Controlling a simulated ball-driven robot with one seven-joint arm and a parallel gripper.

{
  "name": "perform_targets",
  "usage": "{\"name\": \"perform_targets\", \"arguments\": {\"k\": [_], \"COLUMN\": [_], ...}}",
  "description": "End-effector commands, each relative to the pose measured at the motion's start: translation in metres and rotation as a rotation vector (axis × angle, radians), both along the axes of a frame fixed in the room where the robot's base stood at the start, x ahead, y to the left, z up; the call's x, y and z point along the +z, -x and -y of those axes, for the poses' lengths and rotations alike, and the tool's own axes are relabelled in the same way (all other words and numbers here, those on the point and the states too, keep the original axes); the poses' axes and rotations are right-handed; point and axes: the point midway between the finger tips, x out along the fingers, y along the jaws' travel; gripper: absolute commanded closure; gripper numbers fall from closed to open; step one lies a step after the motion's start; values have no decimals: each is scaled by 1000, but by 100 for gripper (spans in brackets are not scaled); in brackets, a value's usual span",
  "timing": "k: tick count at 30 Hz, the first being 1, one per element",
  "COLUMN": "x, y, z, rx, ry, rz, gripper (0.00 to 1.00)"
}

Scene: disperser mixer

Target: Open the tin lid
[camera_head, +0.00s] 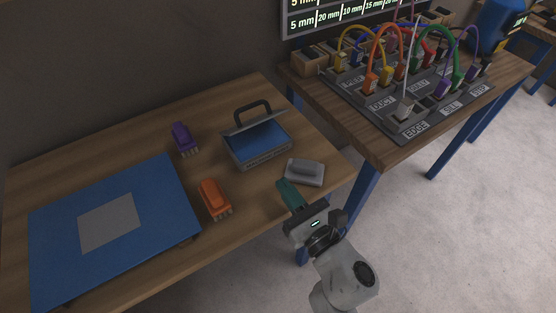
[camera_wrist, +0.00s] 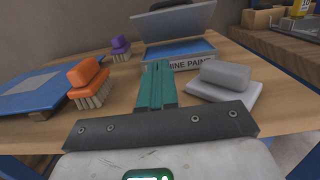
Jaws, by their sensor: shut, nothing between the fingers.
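The tin (camera_head: 260,158) is a grey box with lettering on its front, standing near the right part of the wooden table. Its lid (camera_head: 252,124) is raised and tilted, with a dark handle on top, and blue shows inside. In the wrist view, the tin (camera_wrist: 198,64) is ahead and the lid (camera_wrist: 174,20) stands up above it with a gap between. My gripper (camera_head: 284,184) has teal fingers that are shut and empty, near the table's front edge. Its fingertips (camera_wrist: 158,66) point towards the tin, and appear apart from it.
A grey block with a grip (camera_head: 304,173) lies right of my fingers. An orange brush (camera_head: 213,195) and a purple brush (camera_head: 183,138) are left of the tin. A blue panel (camera_head: 60,222) covers the table's left. A second table holds a board with coloured cables (camera_head: 400,75).

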Motion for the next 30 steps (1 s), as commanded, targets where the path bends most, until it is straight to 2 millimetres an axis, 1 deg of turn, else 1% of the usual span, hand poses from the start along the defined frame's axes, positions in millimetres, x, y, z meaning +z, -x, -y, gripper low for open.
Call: {"name": "perform_targets", "arguments": {"k": [5, 15, 18, 21, 25, 30], "x": [6, 12, 27, 34, 39, 40], "y": [-23, -78, -86, -92, -97, -99], "z": [-15, -52, -57, -61, -64, -65], "rx": [-1, -3, -4, -4, -4, -4], "ry": [-3, -5, -4, -4, -4, -3], "rz": [0, -1, -2, -2, -2, -3], "gripper": [100, 100, 100, 100, 100, 100]}}
